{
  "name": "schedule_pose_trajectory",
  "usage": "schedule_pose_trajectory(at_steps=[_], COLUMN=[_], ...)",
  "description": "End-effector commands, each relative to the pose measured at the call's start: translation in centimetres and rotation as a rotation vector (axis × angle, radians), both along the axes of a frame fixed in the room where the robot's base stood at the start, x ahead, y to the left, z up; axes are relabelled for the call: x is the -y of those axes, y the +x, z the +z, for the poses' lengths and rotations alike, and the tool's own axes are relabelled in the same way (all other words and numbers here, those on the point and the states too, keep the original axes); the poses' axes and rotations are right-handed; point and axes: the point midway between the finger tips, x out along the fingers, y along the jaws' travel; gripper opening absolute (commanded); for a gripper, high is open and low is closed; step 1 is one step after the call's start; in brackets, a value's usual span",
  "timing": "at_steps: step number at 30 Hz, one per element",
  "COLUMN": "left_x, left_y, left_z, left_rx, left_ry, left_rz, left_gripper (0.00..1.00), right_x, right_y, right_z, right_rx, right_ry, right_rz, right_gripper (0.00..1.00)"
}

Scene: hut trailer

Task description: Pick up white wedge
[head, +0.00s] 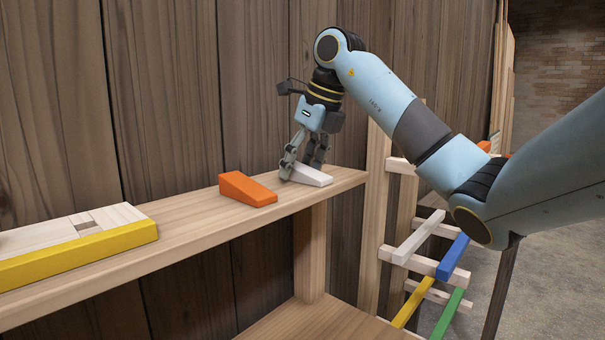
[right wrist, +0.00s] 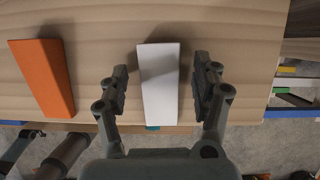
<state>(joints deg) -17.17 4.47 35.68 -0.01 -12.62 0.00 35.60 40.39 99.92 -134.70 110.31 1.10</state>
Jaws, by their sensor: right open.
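The white wedge (head: 312,176) lies on the wooden shelf, near its right end, in the head view. In the right wrist view the white wedge (right wrist: 159,84) lies between the two fingers, with a gap on each side. My right gripper (head: 303,168) is open and points down at the wedge, with its fingers partly hiding it in the head view. The right gripper (right wrist: 162,88) also shows open in the right wrist view, one finger on each side of the wedge. My left gripper is not in view.
An orange wedge (head: 247,189) lies on the shelf (head: 190,217) just left of the white one. A yellow-edged block set (head: 80,256) sits further left. A plank wall (head: 165,90) stands behind. A ladder-like rack with coloured bars (head: 420,235) is at the right.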

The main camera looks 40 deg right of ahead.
Motion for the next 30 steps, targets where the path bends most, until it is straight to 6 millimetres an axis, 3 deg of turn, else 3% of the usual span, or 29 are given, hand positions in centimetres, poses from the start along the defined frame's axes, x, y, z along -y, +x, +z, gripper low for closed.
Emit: schedule_pose_trajectory(at_steps=[2,15,24,30], left_x=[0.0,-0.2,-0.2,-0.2], left_y=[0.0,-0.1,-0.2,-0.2], left_z=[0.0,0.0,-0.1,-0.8], left_rx=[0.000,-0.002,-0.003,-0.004], left_ry=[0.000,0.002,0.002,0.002], left_rz=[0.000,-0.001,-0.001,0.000], left_gripper=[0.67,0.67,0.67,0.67], right_x=[0.0,0.0,0.0,0.0], right_y=[0.0,0.0,0.0,0.1], right_z=[0.0,0.0,0.3,2.1], right_rx=[0.000,0.001,0.002,0.006], right_ry=[0.000,0.000,0.000,0.001], right_rz=[0.000,0.000,0.000,0.000], right_gripper=[0.64,0.07,0.06,0.06])
